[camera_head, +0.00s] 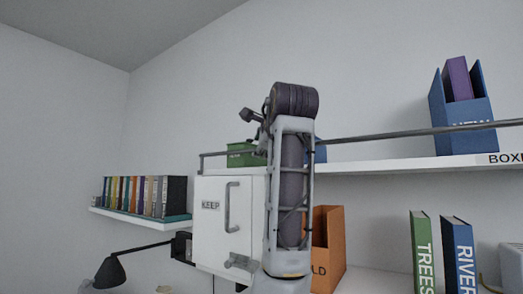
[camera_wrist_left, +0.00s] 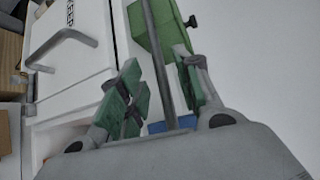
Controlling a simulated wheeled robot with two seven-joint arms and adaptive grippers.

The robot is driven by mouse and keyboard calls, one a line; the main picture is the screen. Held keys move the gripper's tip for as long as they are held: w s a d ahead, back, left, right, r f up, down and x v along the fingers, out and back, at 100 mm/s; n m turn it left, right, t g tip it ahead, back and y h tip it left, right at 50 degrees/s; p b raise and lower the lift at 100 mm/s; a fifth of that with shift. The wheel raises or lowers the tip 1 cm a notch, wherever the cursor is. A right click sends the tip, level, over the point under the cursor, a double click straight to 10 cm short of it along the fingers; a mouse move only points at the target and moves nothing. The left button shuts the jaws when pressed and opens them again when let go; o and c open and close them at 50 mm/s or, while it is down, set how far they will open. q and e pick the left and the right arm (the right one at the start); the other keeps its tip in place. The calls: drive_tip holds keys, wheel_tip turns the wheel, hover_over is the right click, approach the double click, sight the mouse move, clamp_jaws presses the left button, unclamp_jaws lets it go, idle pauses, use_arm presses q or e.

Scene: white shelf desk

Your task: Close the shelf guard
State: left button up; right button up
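The shelf guard is a thin grey rail (camera_head: 420,132) running along the front of the white upper shelf (camera_head: 400,164), above its surface, with a bent end at the left. My arm hides part of it in the head view. In the left wrist view the rail (camera_wrist_left: 157,50) passes between the fingers of my left gripper (camera_wrist_left: 158,85). The fingers are spread, with visible gaps beside the rail. In the head view my left arm rises in front of the shelf and its fingertips are mostly hidden. My right gripper is not in view.
A green box (camera_head: 240,154) stands behind the rail's left end. A blue file box (camera_head: 462,112) stands on the shelf at right. Below are a white KEEP cabinet (camera_head: 212,222) with a handle, an orange file box (camera_head: 328,240) and TREES (camera_head: 421,250) and RIVER (camera_head: 458,250) books.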

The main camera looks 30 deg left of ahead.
use_arm(q)
drive_tip(key=v, duration=0.8)
drive_tip(key=shift+d, duration=0.1)
idle(0.5)
